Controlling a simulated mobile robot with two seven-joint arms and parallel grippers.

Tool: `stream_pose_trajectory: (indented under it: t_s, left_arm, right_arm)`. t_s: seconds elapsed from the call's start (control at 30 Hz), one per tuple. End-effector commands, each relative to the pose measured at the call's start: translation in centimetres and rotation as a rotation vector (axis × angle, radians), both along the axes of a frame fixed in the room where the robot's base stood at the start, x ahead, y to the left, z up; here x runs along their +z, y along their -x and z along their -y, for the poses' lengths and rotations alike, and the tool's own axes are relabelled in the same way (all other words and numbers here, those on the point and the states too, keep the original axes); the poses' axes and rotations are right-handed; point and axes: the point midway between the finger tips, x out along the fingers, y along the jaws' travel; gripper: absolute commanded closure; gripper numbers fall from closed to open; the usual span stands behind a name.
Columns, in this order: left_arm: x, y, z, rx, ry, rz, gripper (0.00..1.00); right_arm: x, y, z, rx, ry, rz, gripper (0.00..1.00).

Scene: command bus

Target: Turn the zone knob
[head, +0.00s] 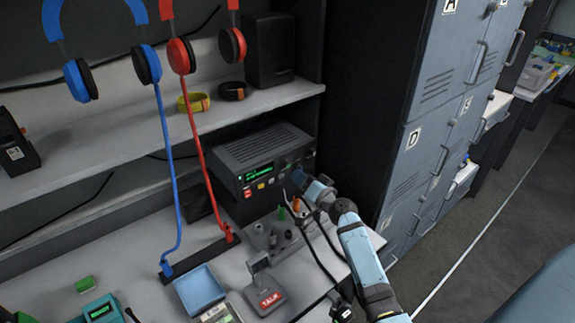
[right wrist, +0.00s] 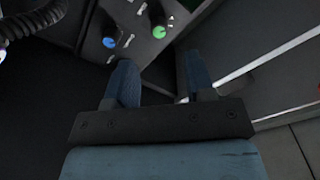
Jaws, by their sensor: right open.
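A dark radio unit (head: 265,165) with a lit green display stands on the desk under the shelf, with small knobs at the right of its front. My right gripper (head: 306,187) is just in front of the radio's right end. In the right wrist view its two blue fingers (right wrist: 158,72) are apart with nothing between them. Ahead of them, on a dark panel, are a black knob with a green cap (right wrist: 158,31) and one with a blue cap (right wrist: 109,42). I cannot read which is the zone knob. My left gripper is not in view.
A grey control box (head: 280,240) with small coloured knobs sits below my right gripper. A TALK microphone (head: 265,290) and a blue tray (head: 200,288) are in front. Headsets on blue and red stands (head: 205,170) rise at left. Grey lockers (head: 440,100) stand close at right.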

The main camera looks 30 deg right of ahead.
Motion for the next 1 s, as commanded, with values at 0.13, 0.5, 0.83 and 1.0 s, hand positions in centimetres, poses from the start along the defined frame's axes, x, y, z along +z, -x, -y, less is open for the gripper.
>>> stream_pose_trajectory:
  t_s: [0.13,0.5,0.83,1.0]
  left_arm:
    - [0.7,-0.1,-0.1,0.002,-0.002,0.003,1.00]
    - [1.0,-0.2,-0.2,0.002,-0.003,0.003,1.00]
    - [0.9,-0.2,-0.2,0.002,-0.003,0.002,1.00]
    - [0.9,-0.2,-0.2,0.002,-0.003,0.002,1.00]
  right_arm:
    - [0.2,-3.2,-0.1,0.000,-0.002,0.000,0.51]
    - [0.0,-7.1,-0.3,0.000,0.000,-0.001,0.51]
    - [0.0,-7.2,-0.3,0.000,0.002,-0.001,0.62]
    - [0.0,-7.2,-0.3,0.000,0.002,-0.001,1.00]
